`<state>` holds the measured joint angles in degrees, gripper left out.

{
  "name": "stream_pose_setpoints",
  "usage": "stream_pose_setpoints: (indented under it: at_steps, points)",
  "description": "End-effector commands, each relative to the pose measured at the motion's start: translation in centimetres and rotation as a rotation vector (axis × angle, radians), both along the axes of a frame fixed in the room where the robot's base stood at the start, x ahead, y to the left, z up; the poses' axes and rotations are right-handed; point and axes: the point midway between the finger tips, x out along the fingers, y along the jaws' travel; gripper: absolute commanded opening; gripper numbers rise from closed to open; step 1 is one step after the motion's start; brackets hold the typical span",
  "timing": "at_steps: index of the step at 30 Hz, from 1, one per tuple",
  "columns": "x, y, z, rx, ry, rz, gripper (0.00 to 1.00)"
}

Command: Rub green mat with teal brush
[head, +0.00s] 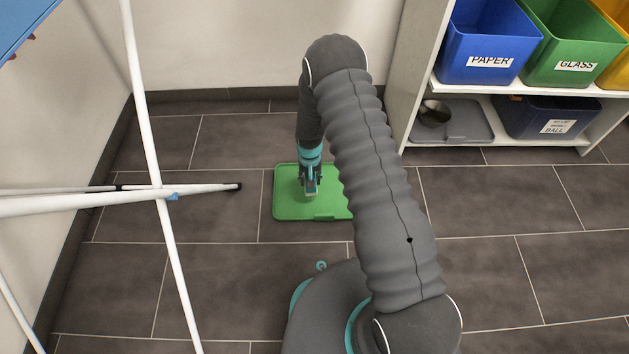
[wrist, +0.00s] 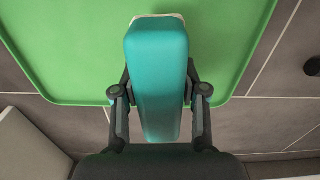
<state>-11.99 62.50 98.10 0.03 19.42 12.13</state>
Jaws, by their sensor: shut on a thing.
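The green mat (head: 289,204) lies flat on the floor, a shallow tray-like shape with a raised rim, partly hidden behind my arm in the head view. It fills the upper part of the wrist view (wrist: 60,45). My gripper (head: 312,184) is over the mat, pointing down. In the wrist view my gripper (wrist: 160,100) is shut on the teal brush (wrist: 160,75), one finger on each side of its block-shaped body. A pale strip shows at the brush's far end, over the mat. I cannot tell whether the brush touches the mat.
A white shelf on the right holds a blue paper bin (head: 488,40), a green glass bin (head: 570,45), a grey tray with a metal bowl (head: 434,113) and a dark blue box (head: 545,117). White rack poles (head: 150,140) stand at left.

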Motion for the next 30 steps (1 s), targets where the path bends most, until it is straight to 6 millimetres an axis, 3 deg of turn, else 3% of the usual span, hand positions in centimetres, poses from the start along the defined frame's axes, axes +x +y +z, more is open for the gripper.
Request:
stream_pose_setpoints:
  at_steps: [9,23,30]
  points:
    - [0.0,-0.2,2.2,0.0,0.0,-0.002,0.1]
    - [0.1,-0.4,2.1,0.0,0.0,-0.008,0.1]
    - [2.2,-2.0,3.6,0.001,-0.005,-0.041,0.1]
